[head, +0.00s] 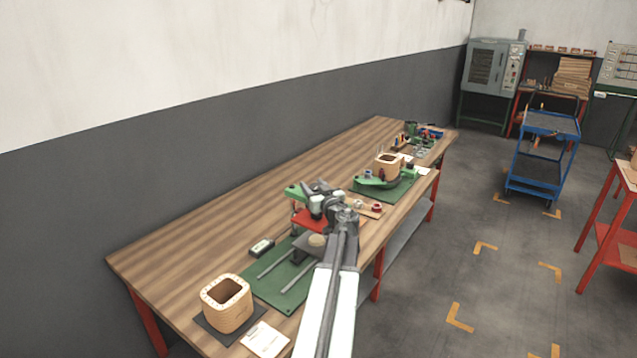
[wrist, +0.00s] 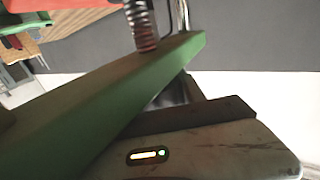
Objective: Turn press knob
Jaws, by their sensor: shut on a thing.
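The press stands on the wooden bench, with a green top beam (head: 296,191) and a red plate (head: 309,221) below it. My gripper (head: 319,191) is at the top of the press, over the right part of the beam, and is shut on the press knob. The knob itself is hidden behind my gripper. In the wrist view the green beam (wrist: 105,105) crosses close in front of my gripper's grey body (wrist: 225,150), with a coil spring (wrist: 141,22) beyond it. The fingertips are mostly hidden behind the beam.
A green mat (head: 261,286) with rails lies in front of the press. A wooden coil former (head: 227,303) stands at the near bench end, beside a paper card (head: 265,339). A second former (head: 388,167) stands farther back. The bench's left side (head: 215,243) is clear.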

